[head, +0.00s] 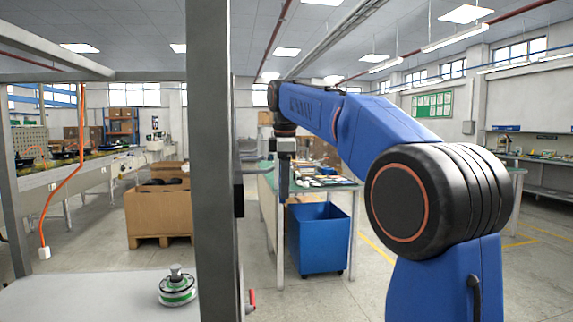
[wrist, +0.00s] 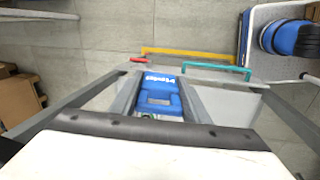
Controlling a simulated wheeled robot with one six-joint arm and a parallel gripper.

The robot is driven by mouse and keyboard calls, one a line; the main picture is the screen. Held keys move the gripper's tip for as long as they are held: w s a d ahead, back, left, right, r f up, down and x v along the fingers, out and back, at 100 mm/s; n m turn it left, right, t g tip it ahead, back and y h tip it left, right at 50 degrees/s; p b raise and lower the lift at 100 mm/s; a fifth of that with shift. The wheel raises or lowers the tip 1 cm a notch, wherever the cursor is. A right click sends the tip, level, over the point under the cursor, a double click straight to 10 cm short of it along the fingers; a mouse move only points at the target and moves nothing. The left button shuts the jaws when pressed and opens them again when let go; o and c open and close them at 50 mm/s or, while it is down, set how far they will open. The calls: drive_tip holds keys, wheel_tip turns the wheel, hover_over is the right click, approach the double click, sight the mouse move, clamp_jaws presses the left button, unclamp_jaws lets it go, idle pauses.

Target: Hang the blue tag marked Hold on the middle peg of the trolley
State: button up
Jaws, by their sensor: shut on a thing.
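In the wrist view the blue tag (wrist: 158,92) shows between the two fingers of my gripper (wrist: 158,100). It has white lettering along its far edge, too small to read surely, and a dark opening in its middle. My gripper is shut on it. In the head view my gripper (head: 284,180) points down beyond the grey upright, and the tag cannot be made out there. I cannot make out the trolley's middle peg in either view.
A thick grey upright (head: 212,150) stands close in front. A green-and-white hub motor (head: 177,288) sits on the pale surface (head: 90,305) at left. A blue bin (head: 318,240) stands under a table. The wrist view shows a yellow bar (wrist: 190,54) and a teal bar (wrist: 216,68).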

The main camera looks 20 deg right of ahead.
drive_tip(key=s+r+n, duration=0.1)
drive_tip(key=s+r, duration=0.4)
drive_tip(key=r, duration=0.2)
drive_tip(key=w+a+f, duration=0.2)
drive_tip(key=a, duration=0.8)
drive_tip(key=shift+a, duration=0.25)
idle(0.9)
drive_tip(key=shift+w+f, duration=0.1)
idle(0.5)
drive_tip(key=o, duration=1.2)
drive_tip(key=shift+c, duration=0.2)
